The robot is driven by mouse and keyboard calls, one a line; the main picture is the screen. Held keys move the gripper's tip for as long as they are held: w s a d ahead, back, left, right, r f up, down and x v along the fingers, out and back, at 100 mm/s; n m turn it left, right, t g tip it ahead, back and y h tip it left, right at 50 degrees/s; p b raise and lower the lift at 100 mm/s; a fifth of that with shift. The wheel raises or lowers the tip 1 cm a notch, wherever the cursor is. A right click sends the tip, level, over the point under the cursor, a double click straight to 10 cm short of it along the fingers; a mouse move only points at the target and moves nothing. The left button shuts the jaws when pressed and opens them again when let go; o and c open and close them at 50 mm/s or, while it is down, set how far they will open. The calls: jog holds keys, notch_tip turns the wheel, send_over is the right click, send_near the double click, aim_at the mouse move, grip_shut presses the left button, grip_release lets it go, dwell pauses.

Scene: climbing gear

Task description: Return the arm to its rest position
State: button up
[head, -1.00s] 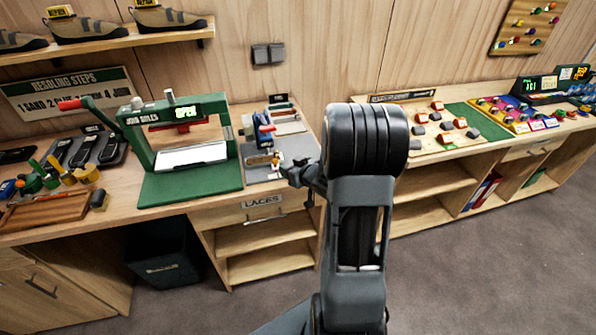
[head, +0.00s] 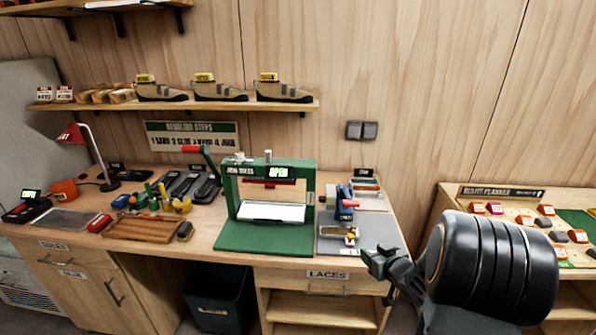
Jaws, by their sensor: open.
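My gripper (head: 377,262) is at the lower right of the head view, just off the right front corner of the wooden workbench (head: 205,236). It is open, and no held object shows in it. My dark arm fills the lower right corner and hides the floor and part of the bench's right end behind it.
A green press (head: 267,238) with an "OPEN" display stands on the bench. A grey mat (head: 330,245) with small tools lies right of it. Another counter (head: 449,207) with a route planner board is at the right. A dark bin (head: 213,303) stands under the bench.

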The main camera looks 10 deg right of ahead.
jog(key=s+d+f+m+g+h, duration=0.2)
jog(key=s+d+f+g+h, duration=0.2)
jog(key=s+d+f+g, duration=0.1)
jog(key=s+a+r+m+g+h, duration=0.1)
jog(key=s+a+r+m+g, duration=0.1)
jog(key=s+r+g, duration=0.15)
jog(key=s+a+r+n+y, duration=0.1)
jog(key=s+a+r, duration=0.3)
jog(key=a, duration=0.5)
jog(key=s+a+r+n+y, duration=0.1)
jog(key=s+a+r+y, duration=0.1)
jog(key=s+a+r, duration=0.2)
jog(key=a+r, duration=0.3)
jog(key=a, duration=0.3)
jog(key=shift+s+n+g, duration=0.3)
jog(key=shift+g, duration=0.05)
